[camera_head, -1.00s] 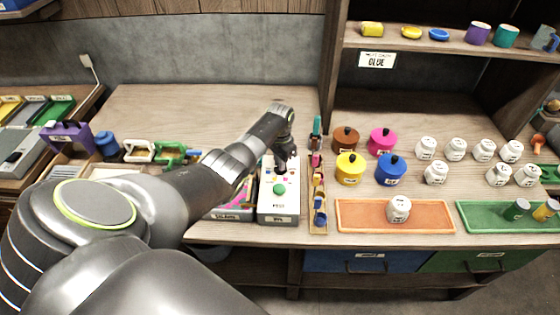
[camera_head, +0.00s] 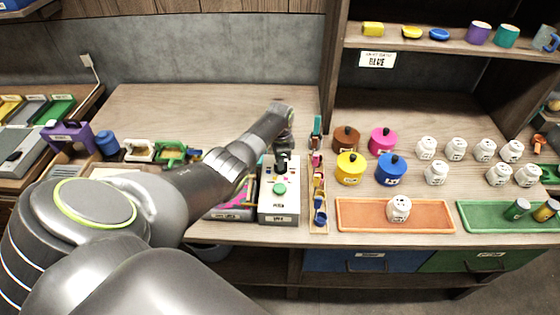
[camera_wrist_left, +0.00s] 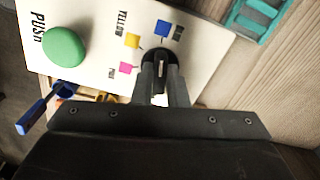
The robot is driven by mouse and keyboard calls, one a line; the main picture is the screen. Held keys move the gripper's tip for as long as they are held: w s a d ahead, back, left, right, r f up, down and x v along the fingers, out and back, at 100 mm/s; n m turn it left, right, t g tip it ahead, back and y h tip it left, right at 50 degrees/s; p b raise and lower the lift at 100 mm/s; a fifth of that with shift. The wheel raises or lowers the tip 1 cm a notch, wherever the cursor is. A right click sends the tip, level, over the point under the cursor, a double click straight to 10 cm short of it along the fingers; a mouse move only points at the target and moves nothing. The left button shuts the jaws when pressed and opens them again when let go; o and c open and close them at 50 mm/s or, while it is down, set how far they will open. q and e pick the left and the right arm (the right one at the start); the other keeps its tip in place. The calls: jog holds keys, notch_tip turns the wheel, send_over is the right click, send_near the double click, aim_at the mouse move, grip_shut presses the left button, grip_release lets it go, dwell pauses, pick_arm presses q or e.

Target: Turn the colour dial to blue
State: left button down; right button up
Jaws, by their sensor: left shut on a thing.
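The dial box (camera_head: 279,206) is pale with a green push button (camera_head: 280,188) and stands at the front of the bench. In the left wrist view its black dial (camera_wrist_left: 160,58) has a white pointer line that lies roughly towards the blue square (camera_wrist_left: 163,28). The right gripper is out of view.
A narrow tray (camera_head: 319,215) of small coloured pieces stands close to the right of the box. Coloured pots, white jars and an orange tray (camera_head: 440,217) stand farther right. The bench behind is clear.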

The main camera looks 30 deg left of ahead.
pick_arm(q)
jog(key=shift+w+r, duration=0.15)
jog(key=c, duration=1.4)
grip_release()
jog(key=shift+c, duration=0.2)
jog(key=shift+r, duration=0.45)
notch_tip(320, 180, up, 16)
jog(key=b, duration=0.2)
jog(key=shift+r, duration=0.2)
